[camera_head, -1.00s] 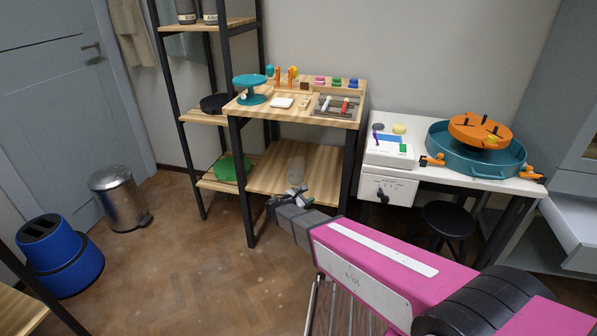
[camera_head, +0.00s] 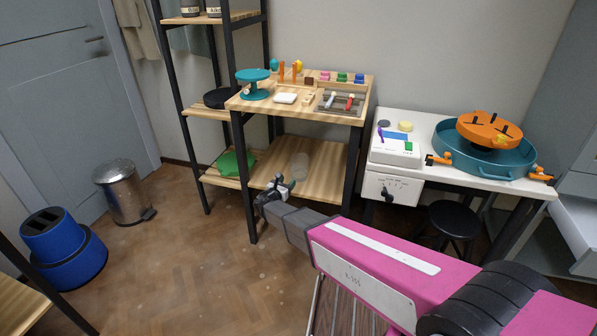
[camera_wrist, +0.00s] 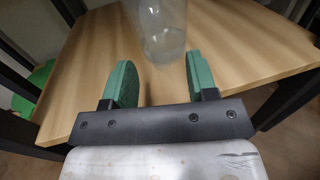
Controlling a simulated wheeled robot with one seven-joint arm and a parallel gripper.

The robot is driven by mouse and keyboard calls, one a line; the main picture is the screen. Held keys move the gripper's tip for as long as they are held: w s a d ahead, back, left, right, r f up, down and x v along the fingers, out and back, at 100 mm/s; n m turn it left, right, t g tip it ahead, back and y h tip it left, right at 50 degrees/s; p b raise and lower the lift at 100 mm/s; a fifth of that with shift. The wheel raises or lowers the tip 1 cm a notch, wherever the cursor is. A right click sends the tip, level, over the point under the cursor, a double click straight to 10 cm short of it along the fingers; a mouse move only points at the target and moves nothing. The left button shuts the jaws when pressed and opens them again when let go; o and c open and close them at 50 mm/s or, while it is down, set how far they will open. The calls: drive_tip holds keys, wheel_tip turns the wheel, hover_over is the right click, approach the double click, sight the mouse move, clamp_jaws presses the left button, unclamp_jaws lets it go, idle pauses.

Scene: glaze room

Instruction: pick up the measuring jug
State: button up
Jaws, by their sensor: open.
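The measuring jug (camera_wrist: 163,28) is a clear, see-through vessel standing on the lower wooden shelf of the small table. In the wrist view it is at the top middle, its upper part cut off by the frame. In the head view the jug (camera_head: 300,163) shows faintly behind my gripper (camera_head: 277,186). In the wrist view my gripper (camera_wrist: 157,82) is open, with its green finger pads to the left and right of the jug's near side. The jug's base lies just beyond the gap between the fingertips. I cannot tell whether either finger touches it.
The lower shelf (camera_head: 325,183) is otherwise bare, with black table legs at its corners. The tabletop above holds a teal stand (camera_head: 254,84) and small tools. A green item (camera_head: 232,163) lies on the rack to the left. A white table (camera_head: 440,131) stands at right.

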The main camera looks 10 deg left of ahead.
sight(291, 176)
drive_tip(key=x, duration=0.5)
drive_tip(key=shift+a, duration=0.1)
clamp_jaws()
drive_tip(key=shift+r, duration=0.2)
